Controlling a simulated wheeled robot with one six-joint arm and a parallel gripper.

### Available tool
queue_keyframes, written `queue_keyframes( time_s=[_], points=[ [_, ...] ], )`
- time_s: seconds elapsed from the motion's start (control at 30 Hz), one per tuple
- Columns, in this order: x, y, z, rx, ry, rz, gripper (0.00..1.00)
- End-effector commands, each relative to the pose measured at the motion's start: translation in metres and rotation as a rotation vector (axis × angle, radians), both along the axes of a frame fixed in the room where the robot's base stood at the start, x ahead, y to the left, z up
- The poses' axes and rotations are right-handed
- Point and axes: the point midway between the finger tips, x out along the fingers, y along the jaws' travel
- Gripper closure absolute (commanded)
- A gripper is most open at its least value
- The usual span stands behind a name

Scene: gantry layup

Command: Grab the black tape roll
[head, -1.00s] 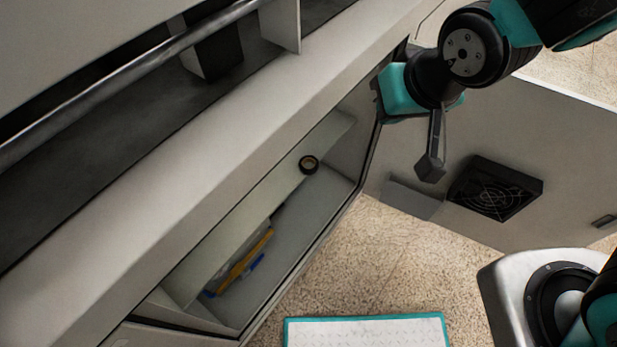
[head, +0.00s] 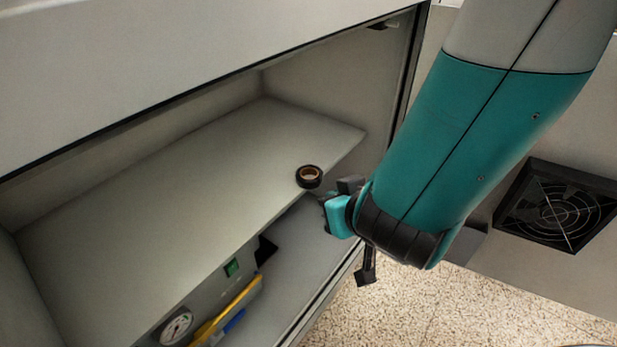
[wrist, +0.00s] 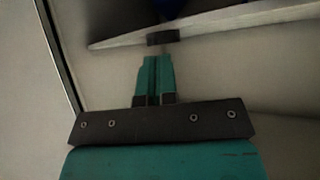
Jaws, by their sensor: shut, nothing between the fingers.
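The black tape roll (head: 309,176) lies flat on the upper shelf (head: 190,190) of the open cabinet, close to the shelf's front edge, with a tan inner ring showing. My gripper (head: 328,210) is just to the right of and below the roll in the head view, at the cabinet opening. Its teal fingers are together and empty. In the wrist view my gripper (wrist: 155,72) points toward the pale shelf edge (wrist: 220,24). A small dark patch shows there beyond the fingers; I cannot tell whether it is the roll.
Below the shelf are a gauge (head: 176,326), a yellow item (head: 228,312) and a blue item. The cabinet's right side wall (head: 365,80) stands close behind my arm. A panel with a black fan (head: 556,204) is at the right. The shelf left of the roll is clear.

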Motion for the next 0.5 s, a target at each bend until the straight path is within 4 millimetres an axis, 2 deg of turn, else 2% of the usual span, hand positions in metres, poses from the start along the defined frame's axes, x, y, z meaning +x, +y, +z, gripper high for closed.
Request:
queue_keyframes(
  time_s=[0.17,0.5],
  points=[
    [0.021,0.008,0.003,0.004,-0.003,-0.004,1.00],
    [0.087,0.037,0.000,0.003,-0.003,-0.003,1.00]
  ],
)
